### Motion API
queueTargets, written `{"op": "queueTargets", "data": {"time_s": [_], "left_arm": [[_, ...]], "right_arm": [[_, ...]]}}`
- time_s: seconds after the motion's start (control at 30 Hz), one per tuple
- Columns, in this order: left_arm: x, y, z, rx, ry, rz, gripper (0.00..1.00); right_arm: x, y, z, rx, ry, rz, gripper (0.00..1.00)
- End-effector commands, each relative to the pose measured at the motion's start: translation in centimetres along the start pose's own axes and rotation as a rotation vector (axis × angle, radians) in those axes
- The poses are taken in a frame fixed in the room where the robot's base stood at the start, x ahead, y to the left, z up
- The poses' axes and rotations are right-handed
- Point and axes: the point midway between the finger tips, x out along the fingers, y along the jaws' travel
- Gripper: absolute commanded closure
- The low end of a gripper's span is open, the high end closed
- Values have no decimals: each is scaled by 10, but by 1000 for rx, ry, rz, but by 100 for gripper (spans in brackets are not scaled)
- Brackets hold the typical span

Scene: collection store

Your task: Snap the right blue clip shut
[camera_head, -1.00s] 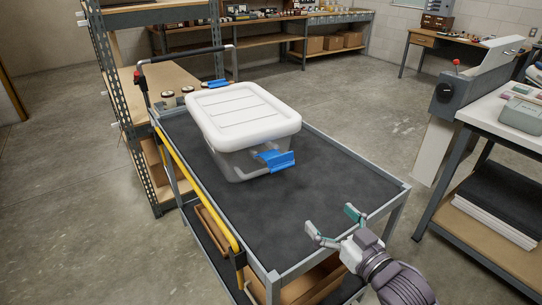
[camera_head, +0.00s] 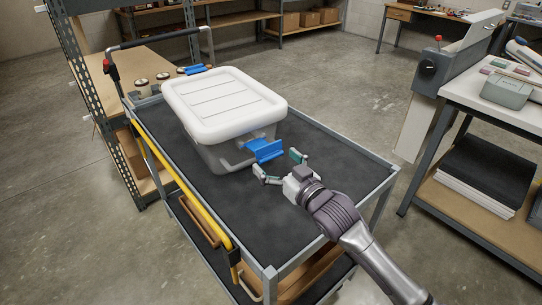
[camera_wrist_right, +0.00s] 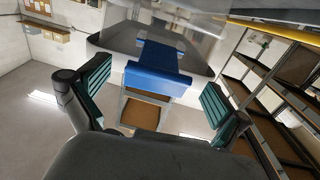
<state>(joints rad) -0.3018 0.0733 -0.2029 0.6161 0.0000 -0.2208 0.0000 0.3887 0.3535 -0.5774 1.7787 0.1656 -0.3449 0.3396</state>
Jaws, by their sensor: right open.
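The lidded clear box (camera_head: 226,104) with a white lid stands on the dark top of the cart. The right blue clip (camera_head: 265,151) sticks outward from the box's near right end, swung away from the lid. Another blue clip (camera_head: 195,69) shows at the far end, also sticking out. My right gripper (camera_head: 279,167) is open and empty, just in front of the right blue clip. In the right wrist view the clip (camera_wrist_right: 157,80) lies ahead between the two spread fingers, apart from them. My left gripper is not in view.
The cart (camera_head: 312,215) has a raised grey rim and a yellow bar along its left side. A workbench with a grey-green container (camera_head: 507,92) stands at the right. A shelf rack (camera_head: 88,100) stands at the left. The cart top right of the box is clear.

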Motion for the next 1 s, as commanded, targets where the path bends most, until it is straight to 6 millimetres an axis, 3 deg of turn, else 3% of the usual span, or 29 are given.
{"op": "queueTargets", "data": {"time_s": [0.2, 0.5, 0.9, 1.0], "left_arm": [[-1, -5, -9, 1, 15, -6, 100], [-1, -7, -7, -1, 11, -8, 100], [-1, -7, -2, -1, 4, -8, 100], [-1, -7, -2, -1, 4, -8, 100]], "right_arm": [[18, 0, 0, 0, 0, -1, 0], [20, 0, 0, 0, 0, 0, 0], [20, 0, 0, 0, 0, 0, 67], [20, 0, 0, 1, 0, 0, 78]]}}
